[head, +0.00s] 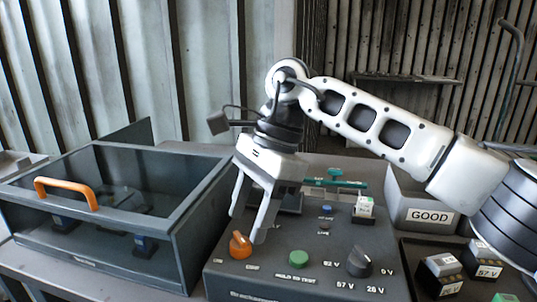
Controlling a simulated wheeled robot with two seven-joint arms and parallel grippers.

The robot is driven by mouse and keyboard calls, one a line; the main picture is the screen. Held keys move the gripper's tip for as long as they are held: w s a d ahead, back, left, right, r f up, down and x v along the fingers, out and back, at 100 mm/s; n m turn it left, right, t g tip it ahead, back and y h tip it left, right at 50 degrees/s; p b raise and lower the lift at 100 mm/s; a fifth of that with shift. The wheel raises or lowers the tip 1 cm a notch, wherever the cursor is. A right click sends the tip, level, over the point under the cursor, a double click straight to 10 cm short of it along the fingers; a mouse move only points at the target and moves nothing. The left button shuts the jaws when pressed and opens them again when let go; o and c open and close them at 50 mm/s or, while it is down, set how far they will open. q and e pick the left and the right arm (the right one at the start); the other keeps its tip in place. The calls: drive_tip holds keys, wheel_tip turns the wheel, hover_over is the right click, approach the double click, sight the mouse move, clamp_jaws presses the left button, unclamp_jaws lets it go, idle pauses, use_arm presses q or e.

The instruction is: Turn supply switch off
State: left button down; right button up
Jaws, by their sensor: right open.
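The dark control box (285,283) stands at the middle front of the head view. An orange rotary knob (240,244), likely the supply switch, sits on its left part, with small labels below it that I cannot read. My right gripper (249,224) reaches down from above with its two fingers apart. Its fingertips are just above and behind the orange knob, and nothing shows between them. Whether they touch the knob I cannot tell. My left gripper is out of view.
A green button (298,257) marked HOLD TO TEST and a black voltage dial (359,262) share the panel. A white-topped block (364,207) stands behind. A clear-lidded case (188,225) with an orange handle is left. A GOOD bin (420,203) and a tray of blocks (408,252) are right.

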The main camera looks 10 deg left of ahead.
drive_tip(key=p+v, duration=0.2)
drive_tip(key=v, duration=1)
drive_tip(key=shift+w+r, duration=0.15)
drive_tip(key=shift+r, duration=0.2)
drive_tip(key=shift+d+f, duration=0.1)
